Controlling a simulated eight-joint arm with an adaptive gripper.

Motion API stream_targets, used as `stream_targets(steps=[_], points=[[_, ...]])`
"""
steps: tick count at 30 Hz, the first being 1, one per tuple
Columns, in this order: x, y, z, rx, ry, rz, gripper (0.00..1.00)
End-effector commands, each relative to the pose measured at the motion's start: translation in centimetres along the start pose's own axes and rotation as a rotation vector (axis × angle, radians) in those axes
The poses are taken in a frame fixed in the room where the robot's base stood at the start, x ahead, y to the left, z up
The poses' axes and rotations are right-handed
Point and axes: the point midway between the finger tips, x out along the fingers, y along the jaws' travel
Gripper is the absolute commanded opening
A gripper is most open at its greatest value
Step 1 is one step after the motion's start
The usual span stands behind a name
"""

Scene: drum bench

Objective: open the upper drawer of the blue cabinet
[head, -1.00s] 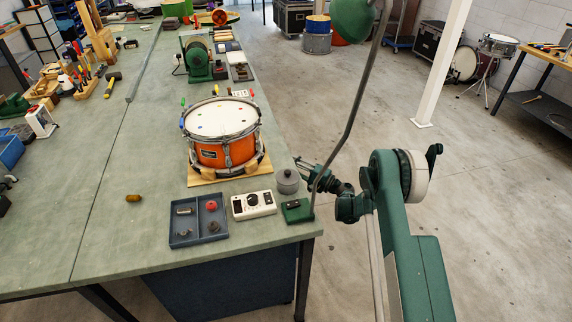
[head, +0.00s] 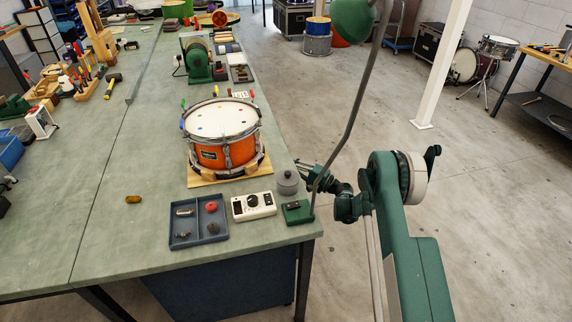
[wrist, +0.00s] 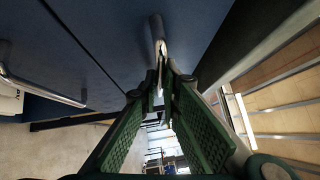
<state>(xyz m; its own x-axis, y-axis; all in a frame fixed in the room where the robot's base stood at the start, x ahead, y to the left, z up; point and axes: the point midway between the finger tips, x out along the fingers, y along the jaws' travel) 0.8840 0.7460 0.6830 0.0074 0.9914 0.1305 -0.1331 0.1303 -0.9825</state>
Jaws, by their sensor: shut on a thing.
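The blue cabinet (head: 225,287) stands under the bench, partly hidden by the bench top in the head view. In the wrist view its dark blue drawer front (wrist: 112,28) fills the top, with a seam between it and the neighbouring blue panel (wrist: 45,50). My gripper (wrist: 160,75) is shut on the bar handle (wrist: 156,32) of the drawer front right of the seam. A second bar handle (wrist: 45,88) is on the left panel. I see no clear gap at the held drawer. In the head view my fingers are hidden near the bench's right edge.
The bench top (head: 110,235) bears an orange drum (head: 225,155), a small parts tray (head: 200,238), a white control box (head: 254,205), a grey pot (head: 288,183) and a green lamp's base (head: 298,212). The floor (head: 480,230) right of the bench is clear around my arm.

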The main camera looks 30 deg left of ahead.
Motion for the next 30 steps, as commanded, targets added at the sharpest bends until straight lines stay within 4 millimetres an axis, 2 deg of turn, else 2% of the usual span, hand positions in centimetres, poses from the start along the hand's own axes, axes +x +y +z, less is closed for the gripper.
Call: stream_targets(steps=[5,11,30], points=[[-1.3,-0.3,-1.3,0.0,0.004,-0.001,0.0],[-3.9,-1.0,-3.9,-0.001,0.005,-0.001,0.0],[-15.5,-4.1,-15.4,0.0,0.003,0.0,0.0]])
